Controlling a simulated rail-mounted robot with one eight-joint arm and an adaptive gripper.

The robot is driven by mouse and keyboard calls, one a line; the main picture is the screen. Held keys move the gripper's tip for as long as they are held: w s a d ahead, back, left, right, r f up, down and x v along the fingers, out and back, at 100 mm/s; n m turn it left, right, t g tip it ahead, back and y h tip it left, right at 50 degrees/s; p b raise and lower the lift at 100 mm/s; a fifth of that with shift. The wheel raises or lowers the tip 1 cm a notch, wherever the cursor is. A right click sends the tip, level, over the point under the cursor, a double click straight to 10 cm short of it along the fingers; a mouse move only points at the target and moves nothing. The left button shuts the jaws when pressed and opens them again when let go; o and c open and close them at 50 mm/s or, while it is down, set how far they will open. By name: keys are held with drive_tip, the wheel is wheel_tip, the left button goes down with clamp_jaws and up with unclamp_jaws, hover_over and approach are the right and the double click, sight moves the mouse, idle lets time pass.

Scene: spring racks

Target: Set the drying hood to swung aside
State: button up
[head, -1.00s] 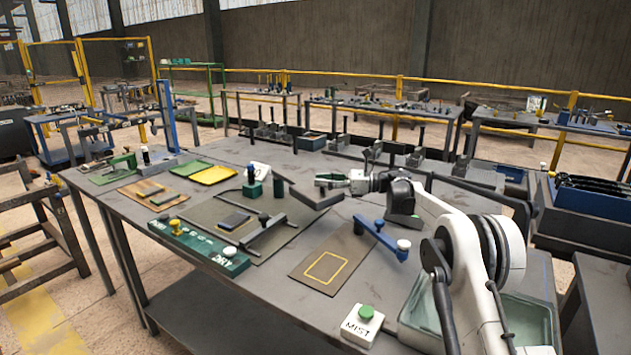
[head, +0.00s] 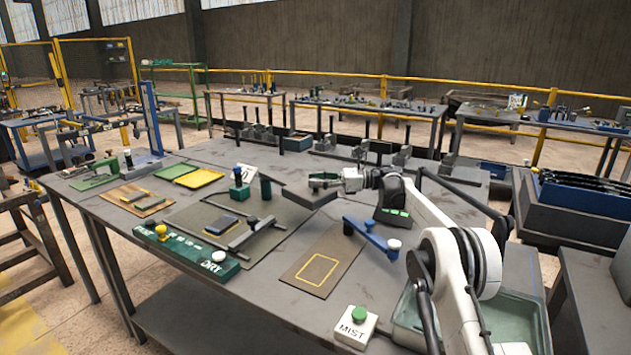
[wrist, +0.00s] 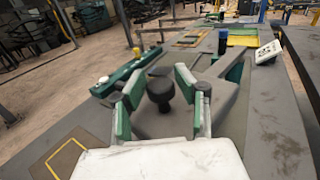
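The drying hood appears to be the dark flat plate (head: 310,196) beside a green post (head: 265,190), at the back right corner of the dark mat (head: 190,216). A green panel marked DRY (head: 190,250) lies along the mat's front. In the wrist view a dark round knob (wrist: 160,90) stands up from the dark plate. My gripper (head: 322,180) is over the plate. In the wrist view my gripper (wrist: 158,98) is open, its green-padded fingers on either side of the knob with gaps. I cannot tell whether the plate is swung aside.
A blue bar with a white knob (head: 372,234) lies right of the mat, near a brown board with a yellow outline (head: 320,268). A white MIST button box (head: 356,328) is at the front. A yellow tray (head: 199,177) lies farther back. Bare table shows between these.

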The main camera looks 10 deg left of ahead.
drive_tip(key=shift+o, duration=1.4)
drive_tip(key=w+d, duration=0.1)
drive_tip(key=d, duration=1.1)
drive_tip(key=shift+w, duration=0.2)
